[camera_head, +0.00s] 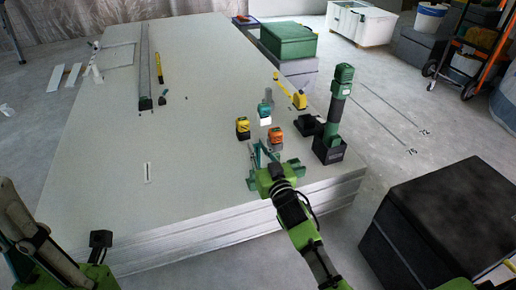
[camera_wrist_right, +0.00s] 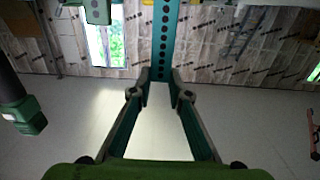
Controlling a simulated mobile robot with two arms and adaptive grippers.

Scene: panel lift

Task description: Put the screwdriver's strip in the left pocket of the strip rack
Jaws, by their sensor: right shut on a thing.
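My right gripper (camera_head: 262,152) is over the near right corner of the panel stack. In the right wrist view its fingertips (camera_wrist_right: 160,84) are shut on the lower end of a teal strip (camera_wrist_right: 162,45) with a row of dark holes. The strip stands upright from the fingertips and runs past the top edge. A tall green and black tool (camera_head: 338,95), perhaps the screwdriver, stands upright in a black holder (camera_head: 328,152) to the right of the gripper. I cannot make out the strip rack or its pockets with certainty. My left gripper's fingers do not show.
A yellow block-like item (camera_head: 243,127), an orange one (camera_head: 276,136) and a teal one (camera_head: 265,112) stand just beyond my right gripper. A yellow tool (camera_head: 299,100) lies farther back. A large black box (camera_head: 445,215) stands at right. The middle of the panel top (camera_head: 195,120) is clear.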

